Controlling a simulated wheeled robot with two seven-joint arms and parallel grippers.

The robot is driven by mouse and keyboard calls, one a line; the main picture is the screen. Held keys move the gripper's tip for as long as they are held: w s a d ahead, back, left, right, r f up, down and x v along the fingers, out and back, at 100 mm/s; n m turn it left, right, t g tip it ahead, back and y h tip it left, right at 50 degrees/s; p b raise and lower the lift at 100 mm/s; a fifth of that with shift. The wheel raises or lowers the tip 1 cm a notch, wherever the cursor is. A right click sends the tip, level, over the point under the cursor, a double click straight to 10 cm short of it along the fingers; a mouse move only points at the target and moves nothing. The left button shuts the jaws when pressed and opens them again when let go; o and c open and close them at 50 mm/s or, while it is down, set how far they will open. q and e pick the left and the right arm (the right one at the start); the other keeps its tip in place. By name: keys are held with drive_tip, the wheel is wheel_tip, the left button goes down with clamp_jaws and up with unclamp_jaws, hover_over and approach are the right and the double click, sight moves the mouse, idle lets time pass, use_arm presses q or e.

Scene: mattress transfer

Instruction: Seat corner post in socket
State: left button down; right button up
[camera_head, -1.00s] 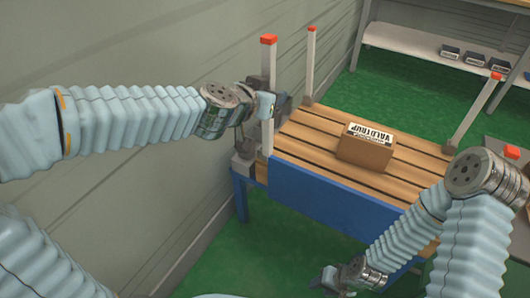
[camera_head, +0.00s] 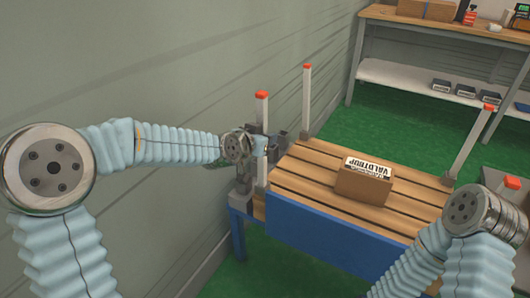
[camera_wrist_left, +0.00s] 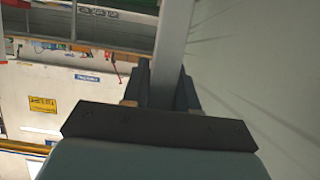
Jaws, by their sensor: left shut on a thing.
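The corner post is a pale square post (camera_head: 262,118) with a red cap, standing roughly upright at the near left corner of the slatted bed frame (camera_head: 405,228). My left gripper (camera_head: 265,145) is shut on it; the post also shows between the fingers in the left wrist view (camera_wrist_left: 174,45). A grey bracket (camera_head: 242,196) sits at that corner beside the post's lower end. The socket opening is hidden, so I cannot tell how deep the post sits. My right arm comes in at the lower right; its gripper is out of view.
Other red-capped posts stand at the far left corner (camera_head: 307,100) and far right corner (camera_head: 470,143). A cardboard box (camera_head: 362,187) lies on the slats. The wall (camera_head: 120,70) is close to my left arm. A shelved bench (camera_head: 440,75) stands behind.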

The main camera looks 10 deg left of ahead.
use_arm(q)
drive_tip(key=f+b, duration=0.1)
drive_tip(key=f, duration=0.1)
drive_tip(key=w+f+b, duration=0.1)
drive_tip(key=f+b, duration=0.1)
drive_tip(key=shift+f, duration=0.25)
drive_tip(key=c, duration=0.9)
unclamp_jaws()
drive_tip(key=shift+r, duration=0.1)
